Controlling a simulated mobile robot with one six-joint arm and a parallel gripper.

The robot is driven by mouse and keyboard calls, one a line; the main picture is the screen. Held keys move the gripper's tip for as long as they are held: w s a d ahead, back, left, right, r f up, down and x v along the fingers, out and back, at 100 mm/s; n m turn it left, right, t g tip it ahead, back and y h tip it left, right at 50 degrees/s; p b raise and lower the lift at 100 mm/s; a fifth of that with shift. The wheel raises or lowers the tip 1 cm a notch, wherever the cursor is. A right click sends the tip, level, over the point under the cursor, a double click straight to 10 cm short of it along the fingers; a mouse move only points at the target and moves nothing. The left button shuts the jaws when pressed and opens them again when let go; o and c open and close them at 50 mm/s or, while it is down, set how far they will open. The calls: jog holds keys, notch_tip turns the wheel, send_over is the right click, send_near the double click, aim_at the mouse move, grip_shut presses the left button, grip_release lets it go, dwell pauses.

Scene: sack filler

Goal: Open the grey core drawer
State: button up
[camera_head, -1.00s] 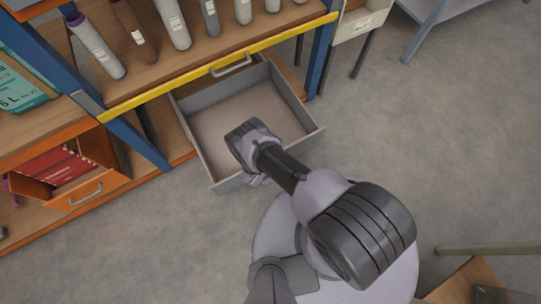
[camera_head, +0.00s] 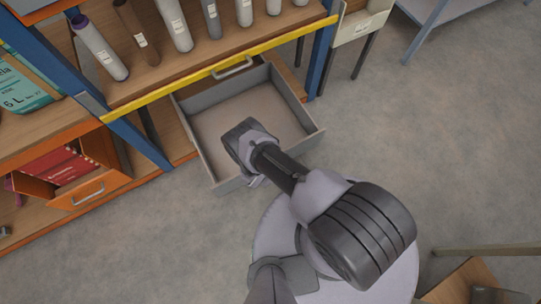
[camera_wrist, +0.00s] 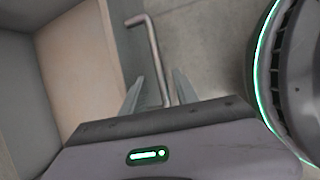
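The grey drawer (camera_head: 203,158) is pulled far out from under the yellow-edged shelf, and its pale inside is empty. My gripper is at its front side, its fingertips hidden by my wrist in the head view. In the wrist view, my gripper (camera_wrist: 160,92) has its two fingers apart, one on each side of the drawer's metal handle (camera_wrist: 153,45). A gap shows between the left finger and the handle bar. The drawer's front wall (camera_wrist: 110,40) and inside floor (camera_wrist: 70,65) lie to the left there.
An orange drawer (camera_head: 90,190) with red contents stands open at left. Blue posts (camera_head: 322,55) flank the bay.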

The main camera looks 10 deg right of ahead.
jog(key=p+v, duration=0.8)
jog(key=v, duration=0.7)
jog(key=shift+r, duration=0.2)
